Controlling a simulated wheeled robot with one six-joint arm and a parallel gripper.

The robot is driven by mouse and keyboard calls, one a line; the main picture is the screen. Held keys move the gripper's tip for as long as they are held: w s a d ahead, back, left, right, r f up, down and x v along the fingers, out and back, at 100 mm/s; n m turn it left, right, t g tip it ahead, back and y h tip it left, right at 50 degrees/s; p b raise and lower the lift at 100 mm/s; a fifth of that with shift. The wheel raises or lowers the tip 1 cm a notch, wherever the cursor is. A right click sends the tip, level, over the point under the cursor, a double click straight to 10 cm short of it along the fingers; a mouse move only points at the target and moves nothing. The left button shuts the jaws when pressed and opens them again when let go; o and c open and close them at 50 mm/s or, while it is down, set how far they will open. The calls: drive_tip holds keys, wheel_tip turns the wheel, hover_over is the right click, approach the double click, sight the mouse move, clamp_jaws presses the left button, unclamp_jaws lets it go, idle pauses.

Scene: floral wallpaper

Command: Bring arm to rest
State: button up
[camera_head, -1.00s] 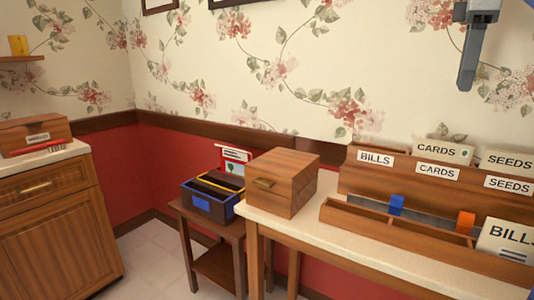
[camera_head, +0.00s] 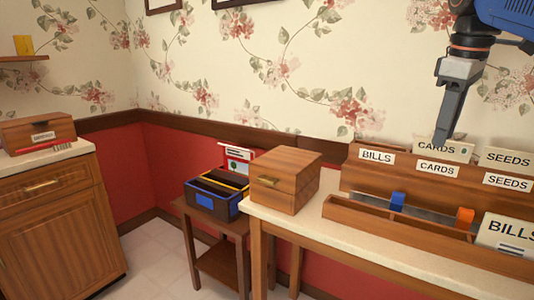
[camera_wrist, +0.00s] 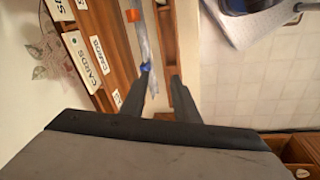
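My gripper (camera_head: 439,138) hangs from my arm at the upper right of the head view, pointing down, in front of the wooden organizer (camera_head: 375,178). Its tip overlaps the upper "CARDS" card (camera_head: 443,149) in the picture; I cannot tell how close they are. In the wrist view my gripper (camera_wrist: 160,85) shows two dark fingers apart, with nothing held between them.
The organizer stands on a pale-topped table (camera_head: 345,236) with a blue clip (camera_head: 397,201), an orange clip (camera_head: 465,217) and a "BILLS" card (camera_head: 507,240). A wooden box (camera_head: 288,180) stands left of it. A file box (camera_head: 215,197) sits on a small side table (camera_head: 208,228).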

drive_tip(key=s+a+f+m+t, duration=0.1)
drive_tip(key=s+f, duration=0.4)
drive_tip(key=f, duration=0.6)
drive_tip(key=s+a+f+m, duration=0.4)
drive_tip(key=f, duration=0.7)
drive_tip(key=s+a+f+m+t, duration=0.1)
drive_tip(key=s+f, duration=0.4)
drive_tip(key=f, duration=0.7)
drive_tip(key=shift+s+a+m+t+y, duration=0.3)
drive_tip(key=shift+a+m, duration=0.6)
